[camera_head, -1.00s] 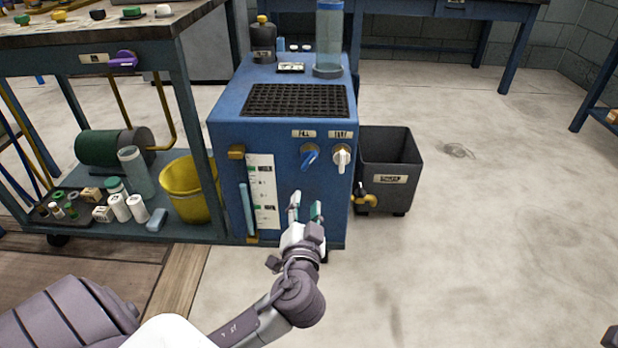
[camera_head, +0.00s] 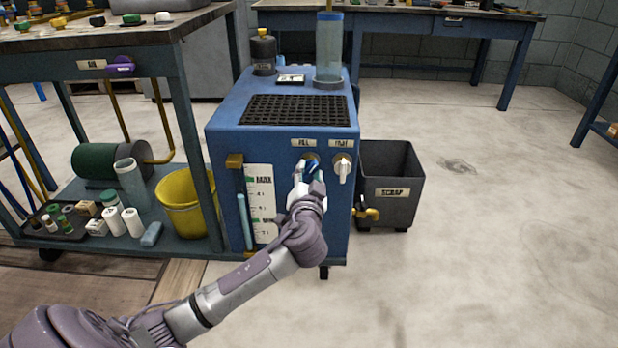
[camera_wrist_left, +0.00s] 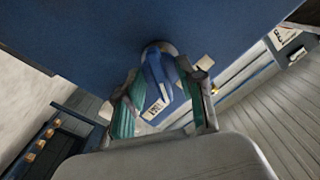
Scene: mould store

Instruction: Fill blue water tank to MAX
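The blue water tank (camera_head: 228,135) is a box on wheels with a black grate on top. A white gauge card (camera_head: 261,210) on its front reads MAX near the top. A light blue sight tube (camera_head: 244,222) stands beside the card; the water level is too small to tell. The blue FILL knob (camera_head: 311,163) is partly hidden by my left gripper (camera_head: 308,172). In the left wrist view, the gripper's green-padded fingers stand around the blue knob (camera_wrist_left: 157,85), with gaps beside its handle. A white knob (camera_head: 342,168) is to the right. My right gripper is not in view.
A yellow bucket (camera_head: 186,203) and jars sit on the cart shelf at left. A clear cylinder (camera_head: 329,50) stands on the tank. The floor at right is clear.

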